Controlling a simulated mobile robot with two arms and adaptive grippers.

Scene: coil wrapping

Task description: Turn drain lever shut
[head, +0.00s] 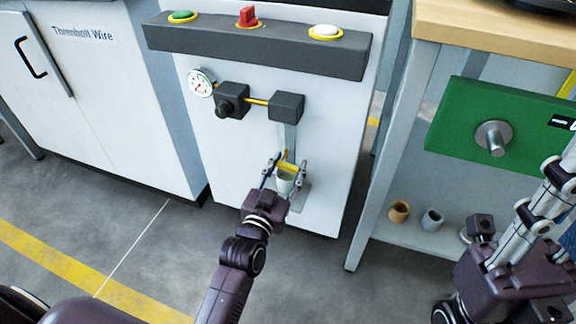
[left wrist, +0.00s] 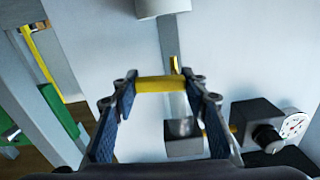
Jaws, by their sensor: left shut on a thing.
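The drain lever, a short yellow bar (head: 289,167), sits low on the front of the white machine. In the left wrist view the bar (left wrist: 160,84) lies crosswise between my fingers. My left gripper (head: 283,170) is shut on it, with one finger at each end (left wrist: 158,83). A clear tube (left wrist: 181,115) lies beside the bar in the wrist view. A pale cup (head: 285,183) is just below the lever in the head view, partly hidden by my gripper. My right gripper (head: 515,225) is at the right edge, partly cut off, away from the lever; its jaw state is unclear.
Above the lever are a black block (head: 286,107), a black valve knob (head: 231,102) and a round gauge (head: 201,82). A button bar (head: 258,52) juts out higher up. A workbench (head: 480,25) with a green panel (head: 460,120) stands to the right.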

